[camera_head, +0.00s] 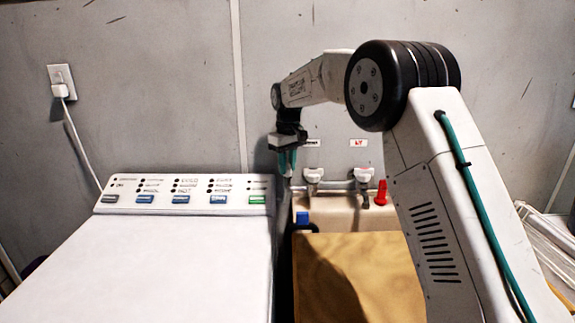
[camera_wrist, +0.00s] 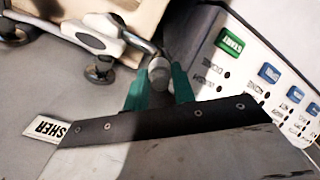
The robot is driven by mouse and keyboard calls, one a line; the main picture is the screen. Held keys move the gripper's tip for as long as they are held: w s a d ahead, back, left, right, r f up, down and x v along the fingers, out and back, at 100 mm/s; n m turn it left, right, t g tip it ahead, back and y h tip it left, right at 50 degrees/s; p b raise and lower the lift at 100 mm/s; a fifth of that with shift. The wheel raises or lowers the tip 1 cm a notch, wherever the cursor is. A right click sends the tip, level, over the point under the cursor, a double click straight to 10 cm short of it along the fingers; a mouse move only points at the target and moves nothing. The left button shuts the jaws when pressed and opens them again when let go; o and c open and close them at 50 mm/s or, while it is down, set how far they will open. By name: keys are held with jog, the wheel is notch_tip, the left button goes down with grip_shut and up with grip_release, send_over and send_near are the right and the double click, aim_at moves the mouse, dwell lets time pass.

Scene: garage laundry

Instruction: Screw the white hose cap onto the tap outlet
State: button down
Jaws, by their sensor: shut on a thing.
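My gripper (camera_head: 288,163) hangs with its teal fingers pointing down, just left of the left tap (camera_head: 313,176). In the wrist view the fingers (camera_wrist: 159,88) are shut on a small pale grey-white round piece, the hose cap (camera_wrist: 159,72). The cap is apart from the tap outlets in the head view as far as I can see; its exact gap is unclear. In the wrist view, white taps (camera_wrist: 97,42) with round metal ends lie left of the fingers. A second tap (camera_head: 361,176) is on the wall to the right.
The white washer (camera_head: 150,260) with its button panel (camera_head: 185,192) stands left, close to the fingers in the wrist view. A sink (camera_head: 335,215) with a tan board (camera_head: 355,275) lies below the taps. A blue piece (camera_head: 302,217) and a red piece (camera_head: 380,192) are near the sink.

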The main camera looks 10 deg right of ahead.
jog(key=m, duration=0.4)
jog(key=c, duration=1.1)
grip_release()
jog(key=shift+r, duration=0.1)
notch_tip(320, 180, up, 8)
jog(key=shift+f, duration=0.2)
